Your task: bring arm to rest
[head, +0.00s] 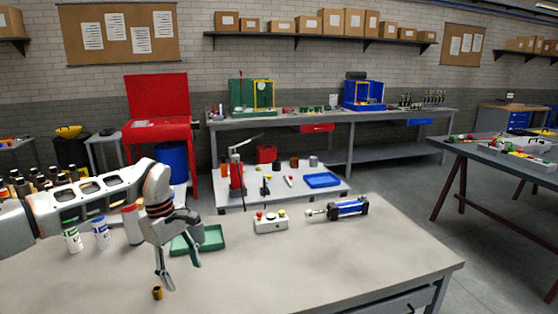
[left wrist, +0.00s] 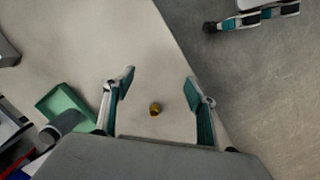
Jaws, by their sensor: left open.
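My left gripper (head: 183,277) hangs from the left arm over the near left of the workbench, fingers pointing down. It is open, with a clear gap between the fingers. In the left wrist view the two teal-padded fingers (left wrist: 160,78) stand well apart with nothing gripped. A small brass-coloured bushing (head: 157,293) stands on the bench close to the fingertips. In the left wrist view this bushing (left wrist: 155,108) appears between the fingers, apart from both.
A green tray (head: 211,239) lies just behind the gripper. White bottles (head: 101,233) stand to its left. A control box (head: 271,222) and a blue cylinder (head: 348,208) sit farther right. The bench's front right (head: 350,262) is bare.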

